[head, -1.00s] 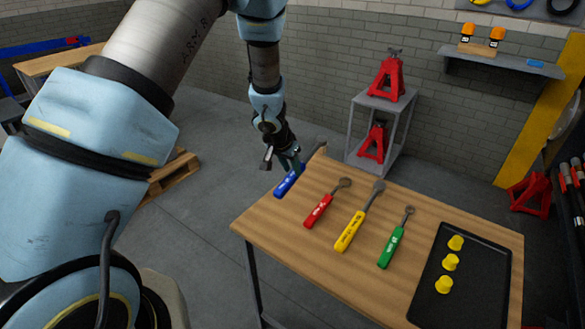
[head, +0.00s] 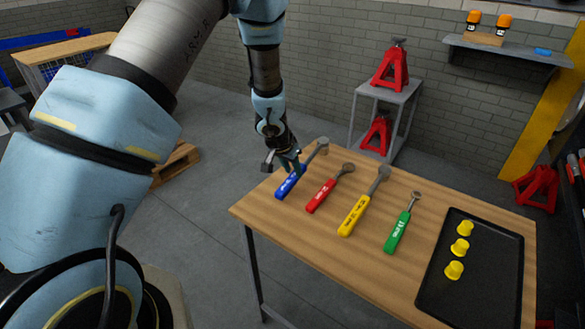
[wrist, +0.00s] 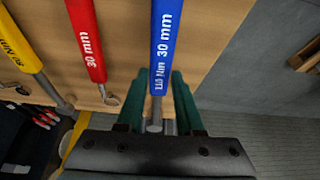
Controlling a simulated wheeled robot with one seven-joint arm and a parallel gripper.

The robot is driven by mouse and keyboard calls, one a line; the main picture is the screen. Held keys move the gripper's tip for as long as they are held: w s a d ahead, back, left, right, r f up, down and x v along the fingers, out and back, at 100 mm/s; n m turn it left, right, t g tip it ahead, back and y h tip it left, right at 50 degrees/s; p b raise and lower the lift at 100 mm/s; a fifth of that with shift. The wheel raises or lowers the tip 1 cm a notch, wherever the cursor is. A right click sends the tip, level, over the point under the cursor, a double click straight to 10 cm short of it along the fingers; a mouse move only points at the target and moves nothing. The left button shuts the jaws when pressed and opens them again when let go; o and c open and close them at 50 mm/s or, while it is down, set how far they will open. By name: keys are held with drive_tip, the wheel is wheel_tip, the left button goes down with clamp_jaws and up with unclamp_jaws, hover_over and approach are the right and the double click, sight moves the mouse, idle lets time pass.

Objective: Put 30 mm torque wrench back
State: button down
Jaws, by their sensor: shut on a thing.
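The blue torque wrench (head: 290,182) is at the far left end of the wooden table (head: 262,213), roughly in line with the other wrenches. Its handle reads 110 Nm and 30 mm in the wrist view (wrist: 162,45). My gripper (head: 292,165) is shut on it, with the teal fingers (wrist: 160,100) on either side of the lower handle and shaft. Whether the wrench touches the tabletop or hovers just above it I cannot tell. The red wrench (head: 322,195), also marked 30 mm in the wrist view (wrist: 87,40), lies beside it, apart.
A yellow wrench (head: 353,215) and a green wrench (head: 397,232) lie further right. A black tray (head: 490,290) with yellow caps (head: 460,246) is at the table's right. Red jack stands (head: 392,68) stand on a grey rack behind. Bare wood lies in front of the wrenches.

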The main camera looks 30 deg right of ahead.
drive_tip(key=shift+f, duration=0.3)
drive_tip(key=shift+c, duration=2.3)
unclamp_jaws()
drive_tip(key=p+v, duration=0.2)
drive_tip(key=v, duration=0.8)
drive_tip(key=shift+a+r, duration=0.15)
drive_tip(key=shift+r, duration=0.25)
